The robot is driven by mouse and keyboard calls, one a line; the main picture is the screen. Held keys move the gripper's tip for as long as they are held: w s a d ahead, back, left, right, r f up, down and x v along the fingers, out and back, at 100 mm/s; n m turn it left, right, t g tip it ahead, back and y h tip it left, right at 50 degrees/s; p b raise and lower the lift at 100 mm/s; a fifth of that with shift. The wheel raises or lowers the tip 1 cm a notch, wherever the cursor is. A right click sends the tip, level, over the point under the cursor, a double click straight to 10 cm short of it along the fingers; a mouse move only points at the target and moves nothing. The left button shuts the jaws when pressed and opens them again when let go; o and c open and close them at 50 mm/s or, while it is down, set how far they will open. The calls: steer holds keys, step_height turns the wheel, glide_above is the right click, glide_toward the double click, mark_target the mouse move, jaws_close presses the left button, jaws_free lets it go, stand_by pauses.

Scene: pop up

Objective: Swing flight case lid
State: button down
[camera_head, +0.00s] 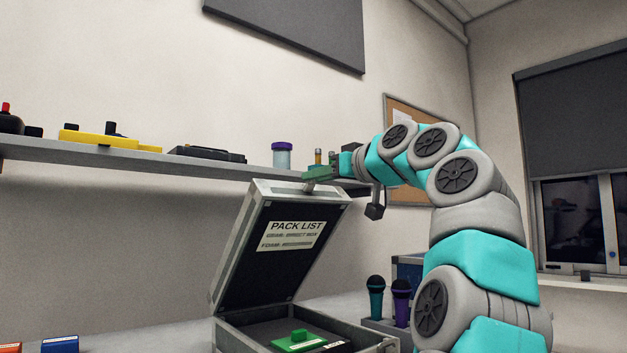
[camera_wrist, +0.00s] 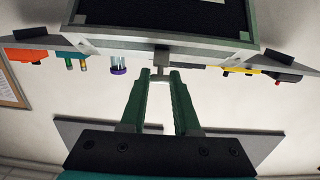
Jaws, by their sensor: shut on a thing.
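The flight case stands on the table with its lid (camera_head: 258,270) raised and tilted, its dark inside showing a white "PACK LIST" label (camera_head: 290,236). The case base (camera_head: 250,338) is cut off at the bottom of the head view and holds a green box (camera_head: 300,341) in dark foam. My gripper (camera_head: 312,182) is at the lid's top edge. In the wrist view, its green fingers (camera_wrist: 160,76) are shut on a small grey metal tab (camera_wrist: 161,58) at the middle of the lid's edge. The lid's rim (camera_wrist: 200,46) fills the top of that view.
A wall shelf (camera_head: 110,158) runs behind the lid, holding a yellow item (camera_head: 105,140), a dark flat case (camera_head: 207,153) and a purple-capped jar (camera_head: 282,155) close to my gripper. Two microphones (camera_head: 376,297) stand right of the case. Small orange and blue boxes (camera_head: 60,345) sit at lower left.

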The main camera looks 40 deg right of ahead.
steer(key=s+f+b, duration=0.1)
steer(key=s, duration=0.1)
steer(key=s+f+b, duration=0.2)
steer(key=shift+s+d+f+b, duration=0.15)
steer(key=shift+s+f+b, duration=0.05)
steer(key=shift+f+b, duration=0.1)
steer(key=s+f+b, duration=0.3)
steer(key=s+f, duration=0.4)
steer(key=f, duration=0.2)
steer(key=shift+d+f, duration=0.25)
stand_by(1.2)
